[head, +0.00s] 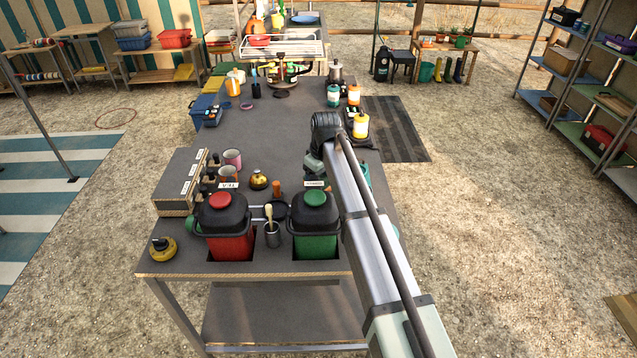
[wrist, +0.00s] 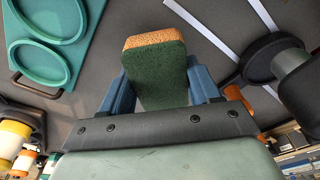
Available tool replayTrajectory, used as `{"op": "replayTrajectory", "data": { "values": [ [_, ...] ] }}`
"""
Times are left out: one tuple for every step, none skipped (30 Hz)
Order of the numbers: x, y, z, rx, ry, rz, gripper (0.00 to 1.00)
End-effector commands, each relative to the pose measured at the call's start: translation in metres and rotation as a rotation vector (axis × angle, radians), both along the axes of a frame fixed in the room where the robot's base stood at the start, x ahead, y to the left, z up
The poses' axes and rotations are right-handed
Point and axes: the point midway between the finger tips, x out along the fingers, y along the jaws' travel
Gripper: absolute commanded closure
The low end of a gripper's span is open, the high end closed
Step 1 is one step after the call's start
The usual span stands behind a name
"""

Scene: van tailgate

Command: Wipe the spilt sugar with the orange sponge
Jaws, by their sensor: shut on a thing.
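My gripper (wrist: 158,82) is shut on the orange sponge (wrist: 150,40), with one blue finger on each side of it. In the wrist view the sponge shows an orange edge and a dark green face turned to the camera. It stands out beyond the fingertips over the grey table top (wrist: 130,15). I cannot tell whether it touches the table. In the head view my arm hides the fingers and the sponge. I cannot make out any spilt sugar in either view.
A red-lidded urn (head: 224,230) and a green-lidded urn (head: 315,228) stand at the table's near end, a spoon pot (head: 272,236) between them. Two mugs (head: 232,158) stand left. A teal tray with oval rings (wrist: 48,40) lies left in the wrist view. The table's middle is fairly clear.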

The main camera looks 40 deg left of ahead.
Motion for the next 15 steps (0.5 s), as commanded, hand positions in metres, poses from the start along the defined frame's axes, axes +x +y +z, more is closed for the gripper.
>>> {"op": "replayTrajectory", "data": {
  "values": [
    [0.0,0.0,0.004,0.0,0.0,0.0,0.63],
    [0.0,0.0,0.007,0.0,0.0,0.0,0.63],
    [0.0,0.0,0.01,0.0,0.0,0.0,0.63],
    [0.0,0.0,0.013,-0.001,0.0,0.0,0.63],
    [0.0,0.0,0.016,-0.001,0.001,0.0,0.63],
    [0.0,0.0,0.019,-0.001,0.001,0.0,0.63],
    [0.0,0.0,0.022,-0.001,0.001,0.0,0.63],
    [0.0,0.0,0.024,0.0,0.0,-0.001,0.63],
    [0.0,0.0,0.028,0.0,0.0,-0.001,0.63],
    [0.0,0.0,0.031,0.0,0.0,-0.001,0.63],
    [0.0,0.0,0.034,0.0,0.0,-0.001,0.63],
    [0.0,0.0,0.038,0.0,0.0,-0.001,0.63],
    [0.0,0.0,0.04,0.0,0.0,-0.001,0.63],
    [0.0,0.0,0.043,0.0,0.0,-0.001,0.63],
    [0.0,0.0,0.046,-0.001,0.0,-0.001,0.63]
  ]
}}
